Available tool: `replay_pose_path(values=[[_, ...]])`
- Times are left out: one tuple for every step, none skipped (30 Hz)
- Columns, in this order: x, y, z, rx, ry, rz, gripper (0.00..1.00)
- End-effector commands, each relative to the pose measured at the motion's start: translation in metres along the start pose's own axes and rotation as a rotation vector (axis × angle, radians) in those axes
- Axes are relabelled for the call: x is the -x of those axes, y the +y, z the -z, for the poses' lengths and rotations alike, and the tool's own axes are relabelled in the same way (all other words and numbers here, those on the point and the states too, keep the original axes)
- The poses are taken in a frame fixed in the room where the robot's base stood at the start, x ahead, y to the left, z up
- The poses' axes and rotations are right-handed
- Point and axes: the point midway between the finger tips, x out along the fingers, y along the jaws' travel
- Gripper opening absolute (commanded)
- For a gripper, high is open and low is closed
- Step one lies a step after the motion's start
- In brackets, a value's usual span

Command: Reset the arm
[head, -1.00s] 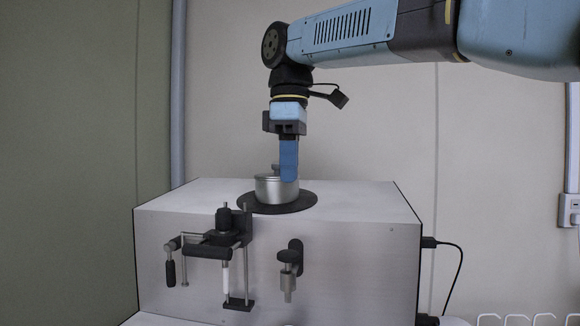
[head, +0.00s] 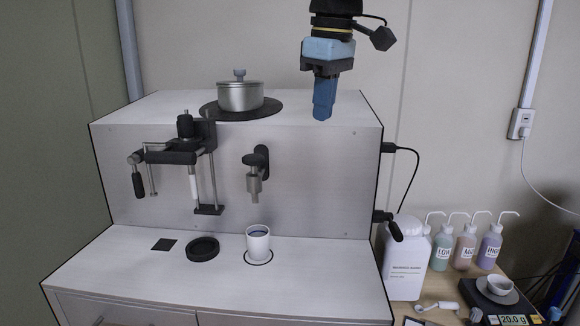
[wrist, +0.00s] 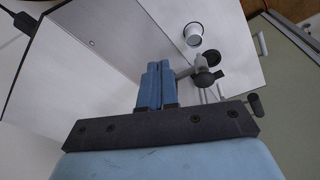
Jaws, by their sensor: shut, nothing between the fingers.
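My gripper (head: 323,112) hangs with its blue fingers pointing down, above the right part of the analyser's top. Its fingers are together with nothing between them; they also show closed in the wrist view (wrist: 157,66). The soil analyser (head: 320,150) is a large grey box with a white lower counter in front. A lidded metal pot (head: 240,97) stands on a dark round plate (head: 212,112) on its top, to the left of my gripper and apart from it.
A clamp mechanism (head: 180,157) and a nozzle (head: 254,184) stick out of the analyser's front. A white cup (head: 258,239) and a black ring (head: 202,249) are on the counter. Bottles (head: 465,248) and a scale (head: 495,290) stand at the right. Space around my gripper is clear.

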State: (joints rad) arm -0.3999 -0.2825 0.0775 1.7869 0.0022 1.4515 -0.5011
Motion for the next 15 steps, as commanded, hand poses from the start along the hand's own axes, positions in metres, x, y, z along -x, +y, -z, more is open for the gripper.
replay_pose_path(values=[[-0.009, 0.005, -0.022, -0.078, 0.015, -0.019, 0.00], [-0.015, 0.008, -0.033, -0.123, 0.025, -0.030, 0.00], [-0.022, 0.011, -0.048, -0.183, 0.039, -0.044, 0.00], [-0.029, 0.013, -0.059, -0.229, 0.049, -0.054, 0.00], [-0.035, 0.014, -0.070, -0.273, 0.061, -0.065, 0.00], [-0.043, 0.016, -0.085, -0.333, 0.076, -0.079, 0.00], [-0.050, 0.017, -0.096, -0.377, 0.087, -0.089, 0.00], [-0.057, 0.017, -0.107, -0.422, 0.098, -0.099, 0.00], [-0.066, 0.017, -0.122, -0.481, 0.114, -0.112, 0.00], [-0.073, 0.017, -0.133, -0.525, 0.126, -0.122, 0.00], [-0.080, 0.016, -0.143, -0.569, 0.137, -0.132, 0.00], [-0.090, 0.015, -0.157, -0.626, 0.153, -0.145, 0.00], [-0.097, 0.013, -0.167, -0.665, 0.166, -0.154, 0.00], [-0.103, 0.012, -0.176, -0.705, 0.178, -0.163, 0.00], [-0.112, 0.010, -0.187, -0.754, 0.193, -0.174, 0.00]])
